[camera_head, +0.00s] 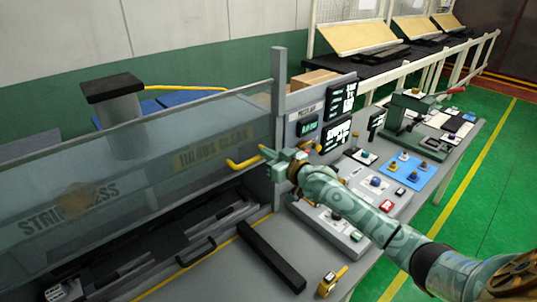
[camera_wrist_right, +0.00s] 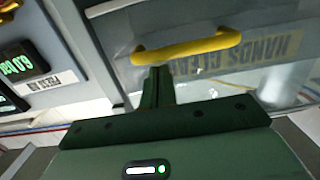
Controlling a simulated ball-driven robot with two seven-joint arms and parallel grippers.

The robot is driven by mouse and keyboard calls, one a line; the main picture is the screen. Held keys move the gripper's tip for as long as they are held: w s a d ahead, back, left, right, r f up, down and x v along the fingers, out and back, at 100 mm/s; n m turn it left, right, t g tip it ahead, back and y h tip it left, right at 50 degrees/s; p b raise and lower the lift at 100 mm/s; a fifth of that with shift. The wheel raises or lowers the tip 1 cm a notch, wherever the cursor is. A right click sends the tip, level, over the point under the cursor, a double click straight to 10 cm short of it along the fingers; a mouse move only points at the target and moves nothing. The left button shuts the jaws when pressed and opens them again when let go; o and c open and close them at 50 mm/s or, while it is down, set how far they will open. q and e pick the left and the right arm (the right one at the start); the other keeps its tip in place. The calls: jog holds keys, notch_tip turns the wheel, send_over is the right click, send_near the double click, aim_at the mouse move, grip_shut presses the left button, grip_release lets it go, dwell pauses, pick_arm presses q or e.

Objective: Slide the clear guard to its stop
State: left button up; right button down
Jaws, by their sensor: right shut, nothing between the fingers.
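The clear guard (camera_head: 130,185) is a see-through panel in front of the press bed on the left, marked "HANDS CLEAR" near its right end. Its yellow handle (camera_head: 243,162) is near the grey post (camera_head: 278,110). My right gripper (camera_head: 266,153) is shut and empty, its fingertips close to the handle's right end. In the right wrist view the shut fingers (camera_wrist_right: 157,78) point at the yellow handle (camera_wrist_right: 190,47) just below its bar. I cannot tell whether they touch it. The guard's stop is not clearly seen. My left gripper is not in view.
A control panel with screens (camera_head: 340,100) stands right of the post. A button box (camera_head: 330,225), a blue mat (camera_head: 405,172) with small parts and a green hand press (camera_head: 405,112) are on the bench. A black bar (camera_head: 270,257) lies in front of the press.

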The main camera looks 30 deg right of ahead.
notch_tip(320, 180, down, 21)
jog(key=b, duration=1.3)
jog(key=shift+s, duration=0.1)
notch_tip(320, 180, up, 5)
jog(key=p, duration=0.5)
jog(key=p+v, duration=0.1)
jog(key=v, duration=0.9)
jog(key=shift+s+f, duration=0.2)
jog(key=shift+s, duration=0.1)
